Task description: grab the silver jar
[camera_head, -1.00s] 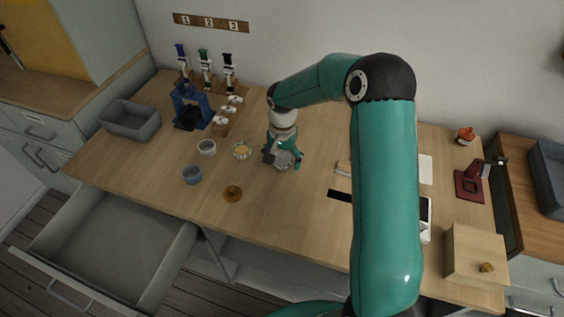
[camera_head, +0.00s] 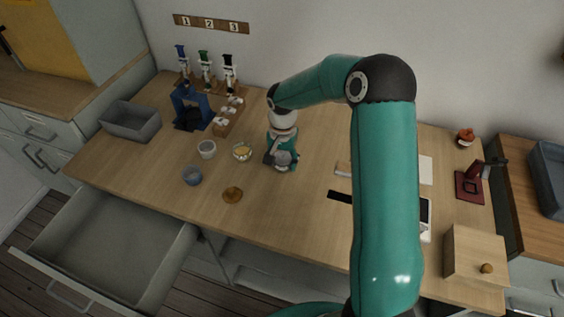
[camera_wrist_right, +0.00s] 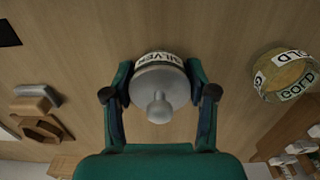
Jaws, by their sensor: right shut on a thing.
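The silver jar (camera_wrist_right: 160,88) is a pale round jar with a knobbed grey lid and a label reading SILVER. In the right wrist view it sits between the two fingers of my right gripper (camera_wrist_right: 160,98), which is shut on it. In the head view my right gripper (camera_head: 284,160) is low over the middle of the table, and it mostly hides the jar there. I cannot tell if the jar still touches the table. My left gripper is not in view.
A glass jar labelled GOLD (camera_wrist_right: 284,76) stands close by; it also shows in the head view (camera_head: 242,152). A blue stand (camera_head: 190,108) is behind left. A drawer (camera_head: 110,240) hangs open at front left.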

